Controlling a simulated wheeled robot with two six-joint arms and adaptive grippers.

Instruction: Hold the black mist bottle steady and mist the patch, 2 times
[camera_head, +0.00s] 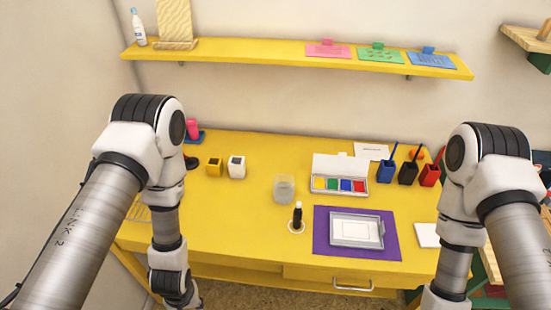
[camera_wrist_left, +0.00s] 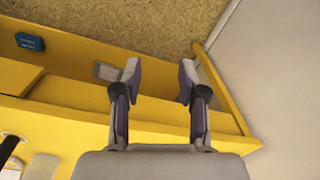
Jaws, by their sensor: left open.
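The black mist bottle (camera_head: 297,215) stands upright on a white ring on the yellow table, left of the purple mat (camera_head: 322,248). A grey tray (camera_head: 357,243) with a white framed sheet (camera_head: 356,231) lies on the mat; I cannot tell for sure whether this sheet is the patch. My left gripper (camera_wrist_left: 158,72) is open and empty in the left wrist view, by the yellow table's edge. A dark shape at that view's lower left may be the bottle. In the head view both arms run down past the bottom edge, and my right gripper is out of sight.
A clear glass (camera_head: 284,188) stands just behind the bottle. A paint box (camera_head: 340,165) and several coloured pots are farther back. Yellow and white blocks (camera_head: 237,167) stand at back left. A drawer handle (camera_head: 352,288) is at the front. The table left of the bottle is clear.

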